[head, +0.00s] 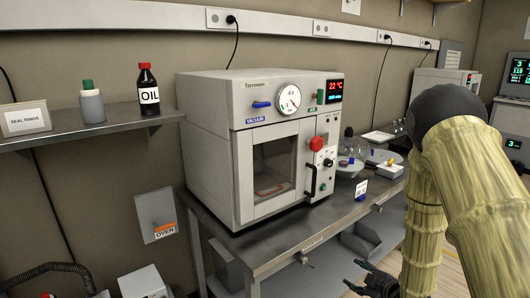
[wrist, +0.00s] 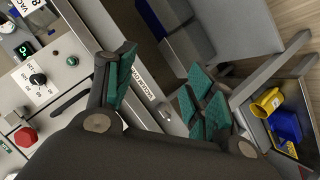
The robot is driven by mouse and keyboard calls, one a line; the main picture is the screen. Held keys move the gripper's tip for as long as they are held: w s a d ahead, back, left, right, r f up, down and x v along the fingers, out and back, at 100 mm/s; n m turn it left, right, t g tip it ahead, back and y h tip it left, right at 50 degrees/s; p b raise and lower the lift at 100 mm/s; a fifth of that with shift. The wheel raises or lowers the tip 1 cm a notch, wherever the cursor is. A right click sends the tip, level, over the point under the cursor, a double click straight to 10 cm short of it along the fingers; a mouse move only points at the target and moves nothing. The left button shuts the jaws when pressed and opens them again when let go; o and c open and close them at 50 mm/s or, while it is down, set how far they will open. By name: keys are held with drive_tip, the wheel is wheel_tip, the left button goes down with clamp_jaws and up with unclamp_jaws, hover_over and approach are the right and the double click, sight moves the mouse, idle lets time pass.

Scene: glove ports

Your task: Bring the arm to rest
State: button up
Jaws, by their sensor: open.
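My arm is in the right of the head view, in a pale yellow ribbed sleeve with a dark rounded joint on top. It bends down to my gripper (head: 370,280), low in front of the steel bench (head: 285,240). In the wrist view my gripper (wrist: 163,92) has its two green-padded fingers spread apart, with nothing between them. The bench front and its label strip show behind the gap. The sleeve hides part of the bench's right side.
A white vacuum oven (head: 265,145), door shut, stands on the bench. A shelf (head: 95,128) at left holds an oil bottle (head: 148,90). In the wrist view, an open tray (wrist: 250,117) at right holds yellow and blue things.

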drive_tip(key=s+a+f+m+g+h+p, duration=0.2)
drive_tip(key=s+f+m+g, duration=0.15)
drive_tip(key=s+f, duration=0.5)
drive_tip(key=s+a+f+m+g+h+p, duration=0.15)
drive_tip(key=s+f+m, duration=0.35)
drive_tip(key=s, duration=0.6)
drive_tip(key=s+a+f+m+g, duration=0.1)
drive_tip(key=s+g, duration=0.1)
drive_tip(key=s, duration=0.6)
drive_tip(key=s+a+f+m+g+p, duration=0.1)
drive_tip(key=s+m+g, duration=0.1)
drive_tip(key=s, duration=0.7)
drive_tip(key=s+a+f+m+g+p, duration=0.1)
drive_tip(key=s+a+m+g, duration=0.1)
drive_tip(key=s, duration=0.6)
drive_tip(key=shift+s+f+g+h, duration=0.4)
drive_tip(key=shift+g+h, duration=0.05)
drive_tip(key=shift+g, duration=0.05)
